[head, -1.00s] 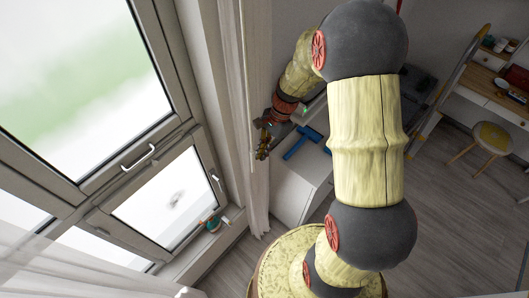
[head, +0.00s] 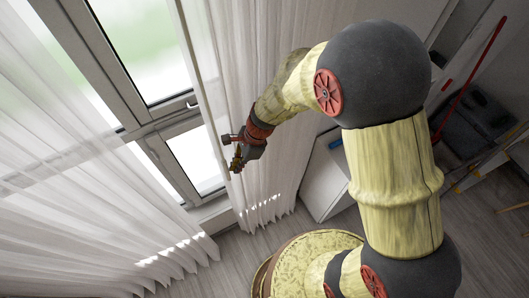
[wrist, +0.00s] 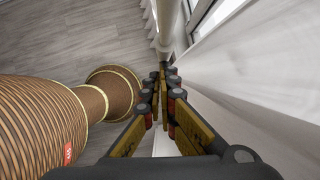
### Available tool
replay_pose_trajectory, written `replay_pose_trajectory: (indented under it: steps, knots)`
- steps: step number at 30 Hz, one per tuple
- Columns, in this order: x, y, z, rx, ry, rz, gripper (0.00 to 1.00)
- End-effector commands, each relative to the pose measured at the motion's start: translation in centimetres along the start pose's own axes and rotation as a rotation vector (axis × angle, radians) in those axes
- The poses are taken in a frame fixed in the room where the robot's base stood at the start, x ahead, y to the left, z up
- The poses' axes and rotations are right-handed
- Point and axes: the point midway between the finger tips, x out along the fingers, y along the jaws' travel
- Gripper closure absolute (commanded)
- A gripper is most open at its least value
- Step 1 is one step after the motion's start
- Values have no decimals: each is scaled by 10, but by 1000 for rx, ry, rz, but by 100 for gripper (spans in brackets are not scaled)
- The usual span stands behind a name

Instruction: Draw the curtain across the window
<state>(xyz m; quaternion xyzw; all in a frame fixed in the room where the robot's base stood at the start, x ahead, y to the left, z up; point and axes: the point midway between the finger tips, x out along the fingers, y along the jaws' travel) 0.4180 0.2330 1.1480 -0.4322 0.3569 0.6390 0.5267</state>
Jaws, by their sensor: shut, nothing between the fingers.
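The sheer white right-hand curtain (head: 262,185) hangs in folds from the right side of the window (head: 160,85), partly across it. The matching left-hand curtain (head: 75,185) covers the left part. A strip of window glass and grey frame stays bare between them. My gripper (head: 236,166) is at the free edge of the right-hand curtain, in front of the window gap. In the wrist view my gripper (wrist: 165,68) has its fingertips together, with no cloth seen between them. Whether the fingers touch the curtain cannot be told.
A white cabinet (head: 325,180) with a blue item on top stands right of the curtain. A round yellow patterned piece (head: 310,250) is low in front, perhaps part of my base. Grey wooden floor (head: 232,255) shows below the curtains. A red pole (head: 468,78) leans at the right.

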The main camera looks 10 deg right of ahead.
Motion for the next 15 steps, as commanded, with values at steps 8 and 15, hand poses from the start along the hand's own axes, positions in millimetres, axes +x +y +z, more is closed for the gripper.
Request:
replay_pose_trajectory:
  steps: [8, 15]
  knots:
    - [36, 22, 94, -9, 1, 4, 100]
    - [62, 35, 160, -6, 1, 2, 100]
